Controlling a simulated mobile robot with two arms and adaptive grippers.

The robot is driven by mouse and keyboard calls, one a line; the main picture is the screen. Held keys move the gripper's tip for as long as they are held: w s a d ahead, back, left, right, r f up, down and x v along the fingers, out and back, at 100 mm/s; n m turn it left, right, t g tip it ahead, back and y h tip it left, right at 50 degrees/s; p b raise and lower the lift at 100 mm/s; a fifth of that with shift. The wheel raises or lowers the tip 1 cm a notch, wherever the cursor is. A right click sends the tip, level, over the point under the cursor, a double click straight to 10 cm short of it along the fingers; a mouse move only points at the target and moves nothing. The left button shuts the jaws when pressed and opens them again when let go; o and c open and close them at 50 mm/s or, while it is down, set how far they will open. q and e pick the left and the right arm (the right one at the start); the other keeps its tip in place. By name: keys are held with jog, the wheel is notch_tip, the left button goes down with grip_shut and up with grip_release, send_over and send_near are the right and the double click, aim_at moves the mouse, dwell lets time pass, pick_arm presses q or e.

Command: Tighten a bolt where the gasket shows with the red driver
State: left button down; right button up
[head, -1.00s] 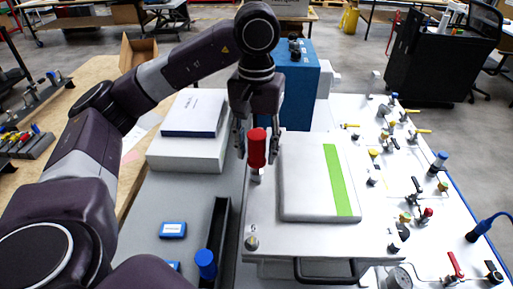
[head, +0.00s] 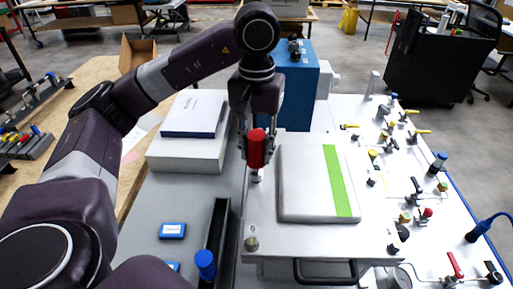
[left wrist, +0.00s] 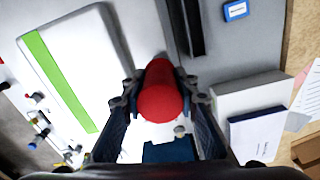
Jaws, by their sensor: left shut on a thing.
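The red driver (head: 256,150) stands upright at the left edge of the white plate (head: 330,235). My left gripper (head: 256,160) is shut on its handle, with one finger on each side; the red handle fills the jaws in the left wrist view (left wrist: 160,92). Below it a small metal piece (head: 257,178) shows; I cannot tell whether it is the driver's tip or a bolt head. A bolt (head: 251,244) sits at the plate's near left corner and another (head: 393,248) at the near right. I cannot make out a gasket edge. My right gripper is out of view.
A raised white cover with a green stripe (head: 340,182) lies right of the driver. A black trough (head: 217,235) and a blue-capped tool (head: 205,262) are at the front left. A blue box (head: 297,95) stands behind. Valves and fittings crowd the right side.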

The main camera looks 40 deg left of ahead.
aim_at(257, 134)
pick_arm(q)
jog(key=shift+w+a+r+p, duration=0.1)
jog(key=shift+w+r+p, duration=0.15)
jog(key=shift+r+p, duration=0.45)
jog(key=shift+s+r+p, duration=0.3)
jog(key=shift+r+p, duration=0.15)
jog(key=shift+r, duration=0.4)
jog(key=shift+w+r+p, duration=0.15)
jog(key=shift+r+p, duration=0.35)
jog(key=shift+p, duration=0.1)
jog(key=shift+r+p, duration=0.9)
jog(key=shift+r, duration=0.1)
